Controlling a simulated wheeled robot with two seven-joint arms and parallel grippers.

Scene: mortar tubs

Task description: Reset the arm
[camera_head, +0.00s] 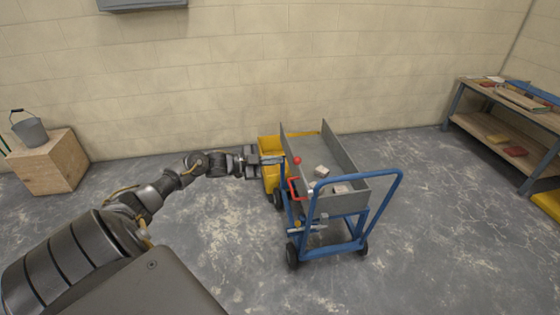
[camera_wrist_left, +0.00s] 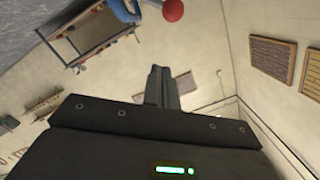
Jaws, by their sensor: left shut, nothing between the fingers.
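My left arm reaches in from the left in the head view. Its gripper (camera_head: 272,160) is shut and empty, at the left side of a blue cart, in front of a yellow tub (camera_head: 269,178). The closed fingers also show in the left wrist view (camera_wrist_left: 161,86). A red ball knob (camera_head: 297,160) stands just right of the fingertips; I cannot tell whether they touch. In the left wrist view the red ball (camera_wrist_left: 173,10) is beyond the fingers, apart from them in the picture. My right gripper is not in view.
The cart's blue push handle (camera_head: 385,190) and grey side panel (camera_head: 345,165) stand right of the gripper. Light blocks (camera_head: 321,171) lie in its bed. A wooden box with a bucket (camera_head: 30,131) is far left, a workbench (camera_head: 505,125) far right.

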